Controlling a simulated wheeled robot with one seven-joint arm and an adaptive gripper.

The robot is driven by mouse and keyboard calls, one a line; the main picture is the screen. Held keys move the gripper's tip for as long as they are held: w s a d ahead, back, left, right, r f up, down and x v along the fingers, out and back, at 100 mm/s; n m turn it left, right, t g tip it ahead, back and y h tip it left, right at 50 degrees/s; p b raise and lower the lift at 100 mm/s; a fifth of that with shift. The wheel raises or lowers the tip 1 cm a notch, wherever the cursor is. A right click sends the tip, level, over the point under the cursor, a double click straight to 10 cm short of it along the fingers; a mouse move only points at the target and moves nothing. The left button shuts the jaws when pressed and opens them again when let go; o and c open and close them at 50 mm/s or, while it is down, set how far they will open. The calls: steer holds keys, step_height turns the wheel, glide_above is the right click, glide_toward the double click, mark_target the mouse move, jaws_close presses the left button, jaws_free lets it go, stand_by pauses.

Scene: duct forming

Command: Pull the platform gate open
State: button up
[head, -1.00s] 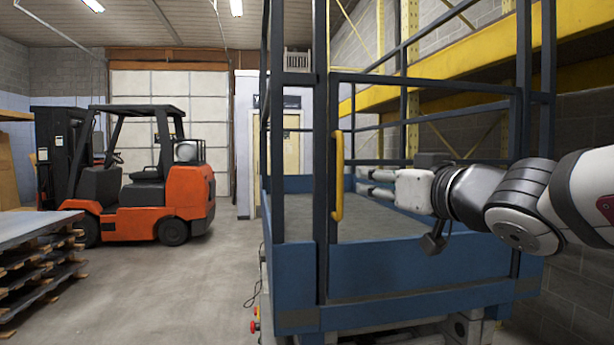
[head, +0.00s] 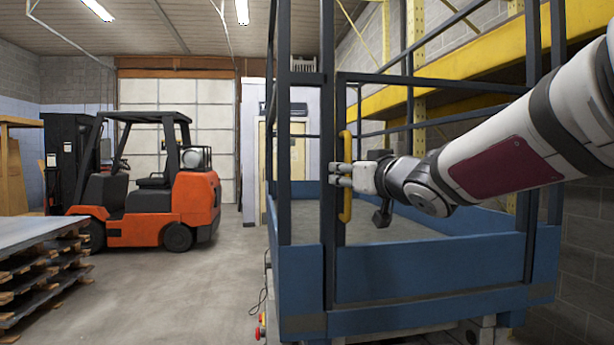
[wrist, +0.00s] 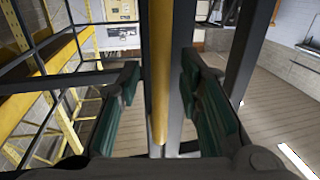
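The platform gate (head: 432,267) is a dark blue frame with a solid lower panel at the front of the blue lift platform. It looks closed, in line with the post beside it. A vertical yellow handle (head: 346,205) is fixed to its left upright. My gripper (head: 345,175) is at the handle's middle height, reaching in from the right. In the wrist view, the yellow handle (wrist: 160,75) runs between the two green-padded fingers of my gripper (wrist: 161,105). The fingers are spread, with gaps on both sides of the handle.
An orange forklift (head: 150,190) stands at the back left. Stacked pallets with sheets (head: 40,245) are at the left edge. Yellow racking (head: 470,62) and a block wall (head: 583,240) close off the right side. Bare floor (head: 170,300) is free left of the platform.

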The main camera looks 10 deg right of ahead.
steer(key=shift+w, duration=0.1)
jaws_close()
